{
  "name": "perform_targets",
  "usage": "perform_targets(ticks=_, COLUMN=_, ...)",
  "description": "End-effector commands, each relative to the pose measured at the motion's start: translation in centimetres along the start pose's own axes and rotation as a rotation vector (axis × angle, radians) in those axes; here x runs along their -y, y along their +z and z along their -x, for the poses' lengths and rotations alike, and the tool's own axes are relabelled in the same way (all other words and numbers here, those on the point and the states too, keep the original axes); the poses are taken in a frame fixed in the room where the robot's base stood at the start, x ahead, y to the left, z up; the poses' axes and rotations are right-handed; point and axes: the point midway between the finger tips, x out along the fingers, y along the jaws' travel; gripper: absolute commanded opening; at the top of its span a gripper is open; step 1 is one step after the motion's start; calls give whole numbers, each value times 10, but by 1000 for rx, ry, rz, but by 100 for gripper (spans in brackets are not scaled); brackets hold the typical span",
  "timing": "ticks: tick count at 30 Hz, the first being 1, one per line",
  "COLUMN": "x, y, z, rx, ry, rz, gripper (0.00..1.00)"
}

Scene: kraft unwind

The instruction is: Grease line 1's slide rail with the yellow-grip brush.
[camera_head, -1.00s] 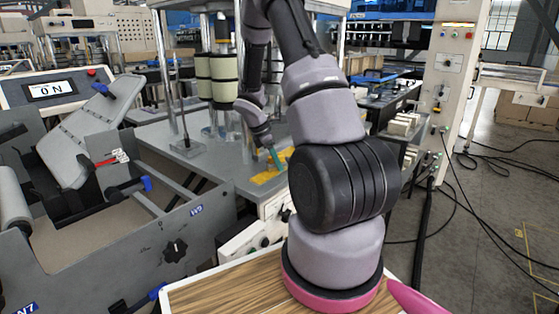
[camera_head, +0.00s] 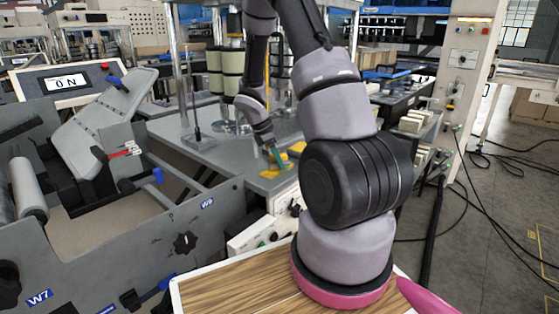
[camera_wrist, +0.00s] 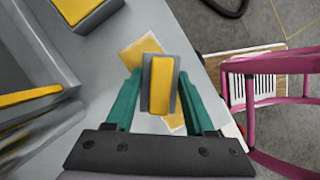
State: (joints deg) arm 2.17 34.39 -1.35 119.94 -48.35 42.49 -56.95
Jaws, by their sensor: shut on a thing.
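My gripper (camera_wrist: 159,88), with teal fingers, is shut on a grey block with a yellow face (camera_wrist: 160,84), seen nearly end-on in the wrist view. This looks like the yellow-grip brush; its bristles are hidden. It is over a yellow patch (camera_wrist: 142,50) on the grey bench top; I cannot tell whether it touches. In the head view my gripper (camera_head: 276,155) is low at the bench's near corner, by the yellow patch (camera_head: 272,172). I cannot pick out line 1's slide rail with certainty.
Another grey block with a yellow top (camera_wrist: 76,8) is at the wrist view's upper edge. A grey machine marked W9 (camera_head: 207,203) stands left, with an ON display (camera_head: 66,84). Pale rolls (camera_head: 232,68) stand behind. Cables (camera_head: 490,165) lie on the right floor.

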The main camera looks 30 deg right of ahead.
Motion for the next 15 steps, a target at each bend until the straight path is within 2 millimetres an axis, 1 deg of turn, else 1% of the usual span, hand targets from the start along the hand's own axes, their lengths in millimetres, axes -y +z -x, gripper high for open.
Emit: perform_targets(ticks=15, x=-1, y=18, z=45, rx=-1, ry=4, rz=-1, gripper=0)
